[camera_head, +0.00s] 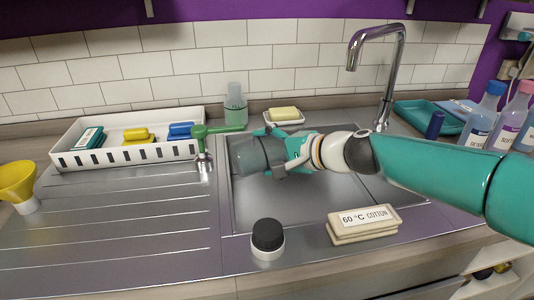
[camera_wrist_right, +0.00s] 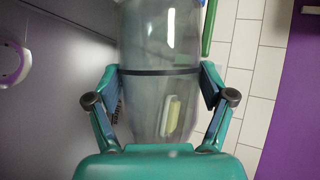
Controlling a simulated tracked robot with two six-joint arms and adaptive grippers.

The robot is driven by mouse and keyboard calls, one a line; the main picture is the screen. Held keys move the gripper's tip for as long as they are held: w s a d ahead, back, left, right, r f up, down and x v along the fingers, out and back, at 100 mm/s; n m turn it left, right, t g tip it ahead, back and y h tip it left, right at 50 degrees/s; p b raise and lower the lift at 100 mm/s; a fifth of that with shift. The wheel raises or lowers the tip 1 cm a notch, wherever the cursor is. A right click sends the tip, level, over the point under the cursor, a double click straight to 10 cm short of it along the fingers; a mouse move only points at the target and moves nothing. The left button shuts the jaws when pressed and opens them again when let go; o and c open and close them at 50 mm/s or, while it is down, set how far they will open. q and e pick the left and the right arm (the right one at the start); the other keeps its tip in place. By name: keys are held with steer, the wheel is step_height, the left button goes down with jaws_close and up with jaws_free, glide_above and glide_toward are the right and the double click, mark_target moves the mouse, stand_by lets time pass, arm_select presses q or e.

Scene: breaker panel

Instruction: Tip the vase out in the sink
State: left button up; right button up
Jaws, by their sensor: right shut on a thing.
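The grey see-through vase (camera_head: 246,155) lies tipped on its side over the left back part of the steel sink (camera_head: 285,210), one end pointing left. I cannot tell whether anything is in it. My right gripper (camera_head: 278,155) is shut around the vase. In the right wrist view the vase (camera_wrist_right: 160,45) has a dark band and sits between the two fingers of this gripper (camera_wrist_right: 160,100). My left gripper is not in view.
A chrome tap (camera_head: 396,75) stands behind the sink. A soap dish (camera_head: 284,118), a clear green bottle (camera_head: 235,108) and a white tray (camera_head: 90,155) line the back. A black-capped jar (camera_head: 267,240) and a "60 °C COTTON" block (camera_head: 362,225) stand at the front. The ribbed drainer (camera_head: 120,235) is mostly clear.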

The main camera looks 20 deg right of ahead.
steer(key=shift+d+b, duration=0.1)
steer(key=shift+b, duration=0.35)
stand_by(0.8)
steer(key=shift+d+b, duration=0.1)
steer(key=shift+b, duration=0.35)
steer(key=shift+f, duration=0.1)
steer(key=shift+d+m+y+b, duration=0.1)
steer(key=shift+m+y+b, duration=0.2)
steer(key=shift+b, duration=0.2)
steer(key=shift+f, duration=0.1)
stand_by(0.5)
steer(key=shift+b, duration=0.3)
